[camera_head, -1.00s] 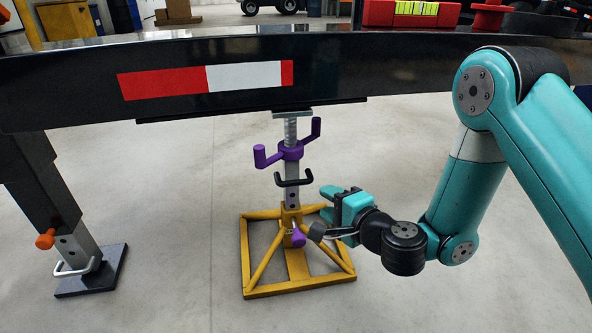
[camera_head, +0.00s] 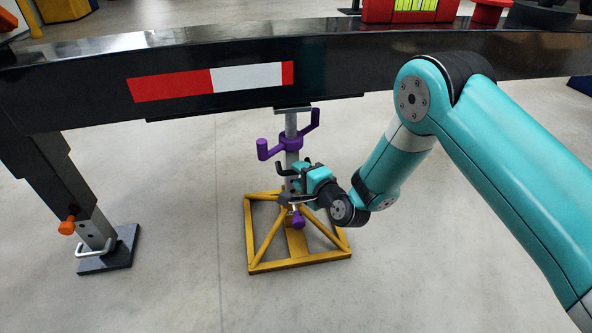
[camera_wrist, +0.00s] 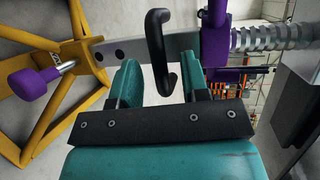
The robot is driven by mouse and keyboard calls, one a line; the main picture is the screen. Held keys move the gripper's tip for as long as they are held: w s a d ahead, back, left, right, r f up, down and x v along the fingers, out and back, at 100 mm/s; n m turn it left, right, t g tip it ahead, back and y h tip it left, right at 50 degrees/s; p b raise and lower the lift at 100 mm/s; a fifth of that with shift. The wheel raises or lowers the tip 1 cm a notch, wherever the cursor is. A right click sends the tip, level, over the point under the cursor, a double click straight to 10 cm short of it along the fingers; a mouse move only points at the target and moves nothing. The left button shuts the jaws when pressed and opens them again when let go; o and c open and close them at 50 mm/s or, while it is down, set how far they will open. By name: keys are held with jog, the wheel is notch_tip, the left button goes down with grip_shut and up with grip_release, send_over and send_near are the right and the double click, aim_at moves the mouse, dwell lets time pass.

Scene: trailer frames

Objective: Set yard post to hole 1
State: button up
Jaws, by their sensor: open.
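The yard post is a yellow-based stand (camera_head: 300,265) under the black trailer beam, with a grey inner tube with holes (camera_wrist: 130,47) and a threaded screw (camera_wrist: 275,37). A purple screw handle (camera_head: 290,144) sits near its top. A black bent handle (camera_wrist: 157,50) is on the tube, between my fingers in the wrist view. A purple-knobbed pin (camera_wrist: 35,82) sits at the yellow collar; its knob also shows in the head view (camera_head: 298,219). My gripper (camera_wrist: 160,85) is open around the black handle, with a finger on either side. Contact is unclear.
The black trailer beam (camera_head: 210,110) with red and white tape runs above the post. A trailer leg with an orange knob (camera_head: 67,226) stands on a dark foot at left. The floor around the yellow base is clear.

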jog(key=shift+x, duration=1.2)
jog(key=shift+c, duration=0.4)
grip_shut()
jog(key=b, duration=0.4)
send_near(287, 187)
jog(key=x, duration=0.5)
jog(key=shift+o, duration=0.4)
grip_release()
jog(key=shift+f, duration=0.1)
jog(key=shift+r, duration=0.2)
